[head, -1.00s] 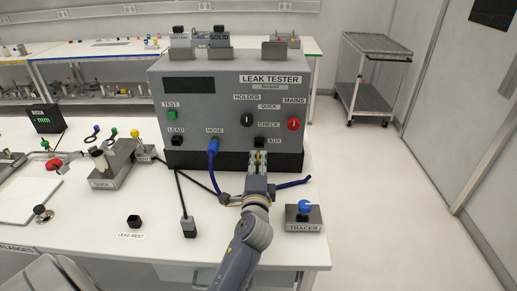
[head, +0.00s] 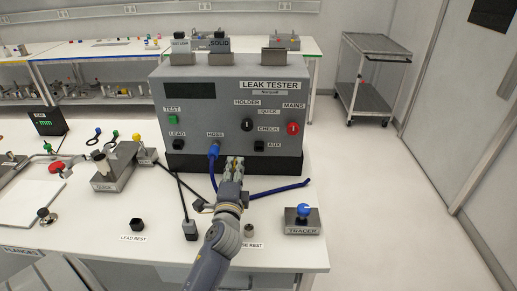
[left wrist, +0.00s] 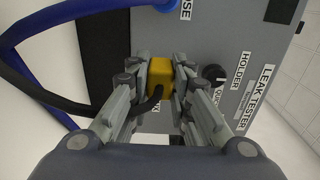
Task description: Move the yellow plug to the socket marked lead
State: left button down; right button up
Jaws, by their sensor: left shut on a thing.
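The yellow plug (left wrist: 160,72) is between the fingers of my left gripper (left wrist: 158,95) in the left wrist view, with a black cord bending away from it. In the head view my left gripper (head: 233,166) is shut on it, in front of the tester's lower front, below and right of the hose socket. The leak tester (head: 231,118) stands on the bench. Its socket marked LEAD (head: 177,145) is at the lower left, apart from the gripper, and looks empty. The AUX socket (head: 260,145) is to the right, also apparently empty. My right gripper is out of view.
A blue hose plug (head: 214,149) sits in the HOSE socket between the gripper and LEAD; its blue hose (head: 279,189) trails behind my gripper.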

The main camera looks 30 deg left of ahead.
pick_arm(q)
jog(key=s+a+p, duration=0.2)
jog(key=s+a, duration=0.9)
jog(key=a, duration=0.5)
jog(key=x, duration=0.4)
jog(key=shift+w+a, duration=0.15)
jog(key=shift+a, duration=0.3)
jog(key=shift+w+a+p, duration=0.2)
jog(key=shift+w+p, duration=0.15)
jog(key=shift+p, duration=0.1)
jog(key=shift+x, duration=0.85)
dwell(0.9)
jog(key=shift+w+r, duration=0.1)
dwell(0.4)
jog(key=c, duration=1.4)
grip_release()
jog(key=shift+a, duration=0.1)
jog(key=shift+o, duration=0.2)
jog(key=shift+w, duration=0.15)
